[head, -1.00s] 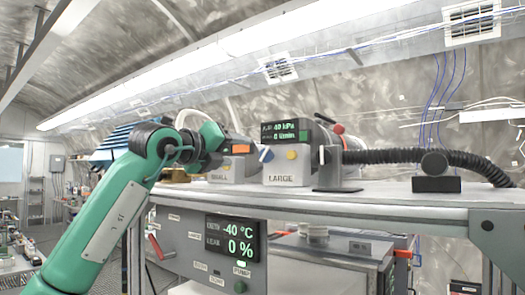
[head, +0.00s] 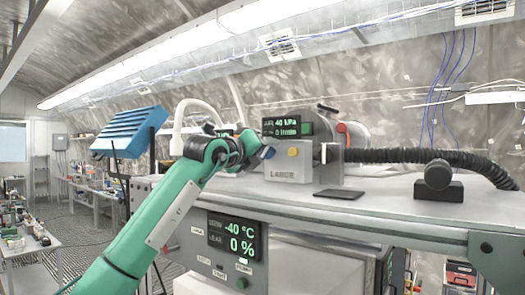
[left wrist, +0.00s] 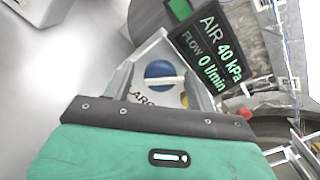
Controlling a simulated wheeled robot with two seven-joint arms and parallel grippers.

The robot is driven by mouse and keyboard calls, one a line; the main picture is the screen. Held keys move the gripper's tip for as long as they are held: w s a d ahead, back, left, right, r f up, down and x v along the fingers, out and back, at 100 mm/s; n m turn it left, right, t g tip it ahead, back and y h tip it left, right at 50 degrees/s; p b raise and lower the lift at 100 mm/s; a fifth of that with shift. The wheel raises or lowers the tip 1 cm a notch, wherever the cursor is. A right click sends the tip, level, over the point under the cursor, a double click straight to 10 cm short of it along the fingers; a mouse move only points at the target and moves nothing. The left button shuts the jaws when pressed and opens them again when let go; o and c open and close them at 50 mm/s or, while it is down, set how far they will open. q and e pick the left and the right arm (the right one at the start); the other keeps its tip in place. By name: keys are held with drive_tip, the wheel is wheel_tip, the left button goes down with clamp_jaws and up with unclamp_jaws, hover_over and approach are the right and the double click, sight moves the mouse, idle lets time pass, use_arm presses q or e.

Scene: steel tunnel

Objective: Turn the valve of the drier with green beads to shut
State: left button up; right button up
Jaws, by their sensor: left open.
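The unit marked LARGE (head: 290,170) stands on the bench shelf, with a display reading AIR 40 kPa, FLOW 0 l/min. In the left wrist view its blue round valve knob (left wrist: 158,69) carries a pale bar handle (left wrist: 158,82) lying nearly crosswise. My left gripper (left wrist: 158,75) is open, with one finger on each side of the knob in that picture; I cannot tell whether the fingers touch it. In the head view my left gripper (head: 262,153) is at the unit's left front. No green beads can be seen. My right gripper is not in view.
A ribbed black hose (head: 400,155) runs right from the unit. A black block with a round knob (head: 438,180) stands on the shelf (head: 390,205). A panel (head: 236,238) below reads -40 °C and 0 %. A blue slatted box (head: 130,132) is at left.

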use_arm(q)
drive_tip(key=c, duration=0.9)
drive_tip(key=shift+c, duration=0.5)
